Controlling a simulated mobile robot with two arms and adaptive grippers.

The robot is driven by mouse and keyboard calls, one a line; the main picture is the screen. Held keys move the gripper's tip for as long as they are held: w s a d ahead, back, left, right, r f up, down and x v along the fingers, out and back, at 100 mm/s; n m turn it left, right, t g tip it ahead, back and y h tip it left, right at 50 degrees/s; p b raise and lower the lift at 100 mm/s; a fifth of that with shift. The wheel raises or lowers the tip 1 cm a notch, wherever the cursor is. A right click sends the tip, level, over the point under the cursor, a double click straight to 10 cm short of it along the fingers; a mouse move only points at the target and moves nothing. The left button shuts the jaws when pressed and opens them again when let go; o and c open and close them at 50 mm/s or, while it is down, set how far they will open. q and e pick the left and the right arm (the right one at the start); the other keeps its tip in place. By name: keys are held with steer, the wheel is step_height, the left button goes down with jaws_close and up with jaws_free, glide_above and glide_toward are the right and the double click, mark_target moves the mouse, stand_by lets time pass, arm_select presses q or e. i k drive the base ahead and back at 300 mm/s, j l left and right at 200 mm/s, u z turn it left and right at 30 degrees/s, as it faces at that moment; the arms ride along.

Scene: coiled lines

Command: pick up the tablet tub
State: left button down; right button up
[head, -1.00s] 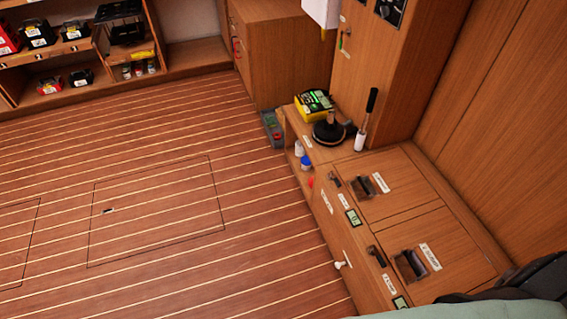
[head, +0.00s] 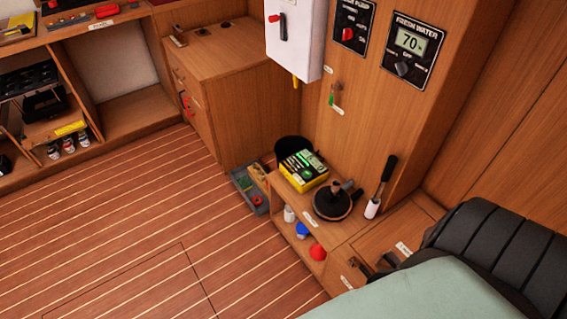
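Neither of my grippers is in view.
Above that shelf, a yellow-and-black box (head: 303,172) and a round black object with an upright handle (head: 332,203) sit on the cabinet top. A grey tray (head: 250,190) lies on the floor beside it. A pale green surface (head: 440,290) and dark ribbed padding (head: 500,250) fill the lower right. The striped floor (head: 130,230) is clear.

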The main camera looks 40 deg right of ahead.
mark_target(302, 232)
steer(key=i, duration=2)
steer(key=i+z, duration=0.4)
steer(key=i+j+z, duration=0.15)
steer(key=z, duration=0.25)
steer(key=i+j+z, duration=0.2)
steer(key=z, duration=0.2)
steer(key=i+z, duration=0.1)
steer(key=z, duration=2.15)
